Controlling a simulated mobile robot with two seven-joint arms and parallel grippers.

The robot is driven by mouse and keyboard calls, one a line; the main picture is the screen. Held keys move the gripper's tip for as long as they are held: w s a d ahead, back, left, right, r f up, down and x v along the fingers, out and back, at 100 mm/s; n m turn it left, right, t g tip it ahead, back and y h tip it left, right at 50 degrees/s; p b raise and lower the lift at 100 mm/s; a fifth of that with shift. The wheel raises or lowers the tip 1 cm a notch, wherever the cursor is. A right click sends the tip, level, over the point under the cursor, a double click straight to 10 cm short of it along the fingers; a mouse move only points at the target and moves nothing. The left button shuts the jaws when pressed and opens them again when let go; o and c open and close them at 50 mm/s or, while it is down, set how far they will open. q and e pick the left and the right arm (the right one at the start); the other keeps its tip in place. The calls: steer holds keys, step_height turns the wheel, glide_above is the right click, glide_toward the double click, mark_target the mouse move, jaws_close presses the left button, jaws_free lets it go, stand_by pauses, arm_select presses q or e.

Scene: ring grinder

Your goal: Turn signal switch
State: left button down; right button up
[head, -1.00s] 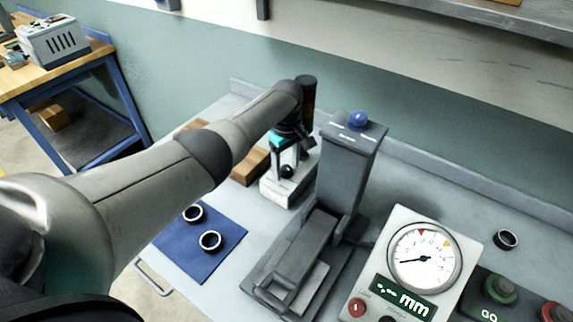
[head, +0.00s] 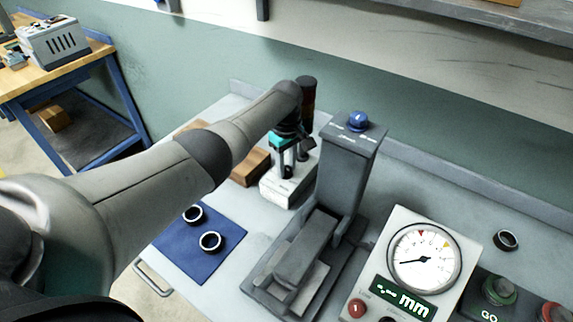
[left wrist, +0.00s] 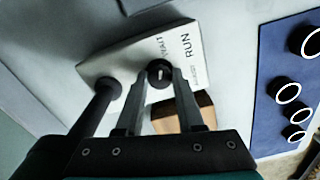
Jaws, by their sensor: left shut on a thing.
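The signal switch is a black knob (left wrist: 160,72) with a pale mark on a white box (left wrist: 124,62) labelled WAIT and RUN in the left wrist view. The box also shows in the head view (head: 288,188), behind the grinder. A dark signal post (head: 308,95) stands on it. My left gripper (left wrist: 158,84) is shut on the knob, with a finger on each side of it. It also shows in the head view (head: 286,168), above the box. My right gripper is not in view.
A blue mat (head: 190,262) with dark rings lies to the left. The grey grinder (head: 340,190) stands to the right of the switch box, beside the gauge panel (head: 440,235). A wooden block (head: 250,167) lies left of the box. A loose ring (head: 506,240) lies far right.

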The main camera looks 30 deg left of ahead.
arm_select(q)
steer(key=shift+m, duration=0.3)
steer(key=m+p, duration=0.1)
steer(key=m, duration=0.1)
steer(key=shift+m, duration=0.4)
steer(key=m, duration=0.2)
steer(key=shift+m, duration=0.4)
steer(key=m, duration=0.3)
steer(key=shift+m+p, duration=0.3)
steer(key=m, duration=0.3)
steer(key=shift+m, duration=0.3)
steer(key=m, duration=0.3)
steer(key=shift+m, duration=0.3)
steer(key=m, duration=0.3)
steer(key=shift+m, duration=0.3)
steer(key=m, duration=0.6)
steer(key=shift+m, duration=0.3)
